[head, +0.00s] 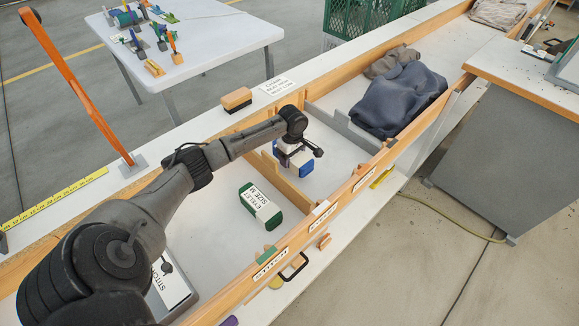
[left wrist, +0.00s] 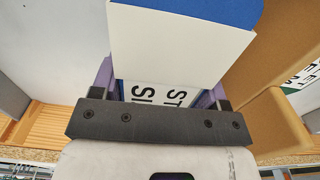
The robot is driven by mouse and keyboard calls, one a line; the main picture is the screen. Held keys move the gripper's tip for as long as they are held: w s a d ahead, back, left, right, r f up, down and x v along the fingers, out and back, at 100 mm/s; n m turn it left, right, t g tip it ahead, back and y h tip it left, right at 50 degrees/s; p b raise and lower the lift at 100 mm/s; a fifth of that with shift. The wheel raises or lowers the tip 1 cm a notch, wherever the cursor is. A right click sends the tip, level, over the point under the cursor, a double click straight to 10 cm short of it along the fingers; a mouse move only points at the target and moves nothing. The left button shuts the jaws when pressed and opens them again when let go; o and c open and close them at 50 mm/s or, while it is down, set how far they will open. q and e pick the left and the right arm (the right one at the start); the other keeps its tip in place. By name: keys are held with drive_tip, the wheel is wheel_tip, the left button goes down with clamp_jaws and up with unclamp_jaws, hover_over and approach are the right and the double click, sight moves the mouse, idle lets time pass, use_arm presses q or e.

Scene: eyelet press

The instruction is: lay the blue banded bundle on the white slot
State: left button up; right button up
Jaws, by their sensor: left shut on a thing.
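The blue banded bundle (head: 306,171) has a white paper band with black lettering. My left gripper (head: 292,152) is shut on it over the middle compartment of the bench trough, beside a wooden divider. In the left wrist view, the white band (left wrist: 180,50) fills the space between the fingers, with blue (left wrist: 215,9) at the top edge. The gripper hides much of the bundle in the head view. I cannot tell whether the bundle touches the floor. The white floor (head: 335,150) of this compartment shows to the right; I cannot tell which area is the white slot.
A green banded bundle (head: 261,205) lies in the neighbouring compartment left of the wooden divider (head: 290,188). A grey partition (head: 340,124) stands to the right, with dark folded cloth (head: 402,98) beyond. A wooden block (head: 237,99) sits on the back ledge.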

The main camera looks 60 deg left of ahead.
use_arm(q)
drive_tip(key=shift+s+a+f, duration=0.25)
drive_tip(key=shift+a+f, duration=0.1)
drive_tip(key=shift+a, duration=0.1)
drive_tip(key=shift+f+b, duration=1.15)
drive_tip(key=shift+f, duration=0.85)
drive_tip(key=shift+r, duration=0.1)
drive_tip(key=o, duration=0.8)
drive_tip(key=shift+f, duration=0.2)
drive_tip(key=shift+o, duration=1.4)
